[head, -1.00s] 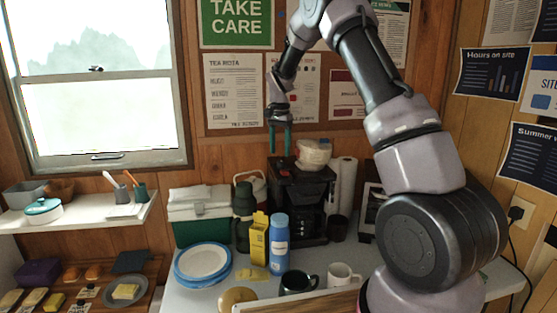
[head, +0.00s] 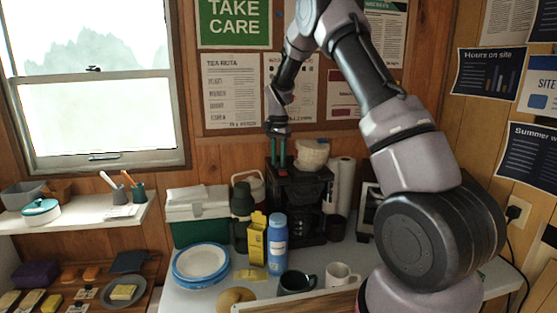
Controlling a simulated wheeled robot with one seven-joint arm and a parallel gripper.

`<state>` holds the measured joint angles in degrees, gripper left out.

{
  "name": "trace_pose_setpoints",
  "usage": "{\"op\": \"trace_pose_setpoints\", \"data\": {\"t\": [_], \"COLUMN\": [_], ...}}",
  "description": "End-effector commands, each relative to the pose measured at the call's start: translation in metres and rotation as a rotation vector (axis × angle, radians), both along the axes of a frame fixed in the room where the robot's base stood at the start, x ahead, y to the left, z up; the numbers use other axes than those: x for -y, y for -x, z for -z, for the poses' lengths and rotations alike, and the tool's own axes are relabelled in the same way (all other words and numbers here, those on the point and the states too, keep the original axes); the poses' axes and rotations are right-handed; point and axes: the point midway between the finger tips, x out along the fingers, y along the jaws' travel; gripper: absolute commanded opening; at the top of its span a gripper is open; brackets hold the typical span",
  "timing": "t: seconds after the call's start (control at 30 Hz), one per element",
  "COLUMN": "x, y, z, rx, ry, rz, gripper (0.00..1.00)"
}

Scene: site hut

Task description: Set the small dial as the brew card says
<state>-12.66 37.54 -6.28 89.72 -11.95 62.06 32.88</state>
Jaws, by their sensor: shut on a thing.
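The black coffee maker (head: 311,209) stands at the back of the counter against the wooden wall. My gripper (head: 277,165) points straight down at the left part of its top. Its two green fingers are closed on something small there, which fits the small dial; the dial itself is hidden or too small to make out. I cannot pick out the brew card for certain. A white sheet with coloured marks (head: 308,97) hangs behind my gripper, partly covered by my arm, and its text is unreadable.
A white filter-like bowl (head: 312,154) sits on the coffee maker, close right of my fingers. A paper towel roll (head: 344,187) stands to the right. A blue bottle (head: 277,244), yellow carton (head: 257,240) and dark green flask (head: 242,215) stand in front and left.

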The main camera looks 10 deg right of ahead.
Motion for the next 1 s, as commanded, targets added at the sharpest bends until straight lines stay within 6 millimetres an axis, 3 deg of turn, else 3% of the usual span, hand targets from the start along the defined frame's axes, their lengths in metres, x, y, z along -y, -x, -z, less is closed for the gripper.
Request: {"op": "trace_pose_setpoints", "data": {"t": [0.37, 1.0], "x": [0.0002, -0.0004], "y": [-0.0004, -0.0007], "z": [-0.0006, -0.0010], "rx": [0.001, 0.001], "ry": [0.000, 0.000], "rz": [-0.137, -0.716], "gripper": [0.00, 0.00]}}
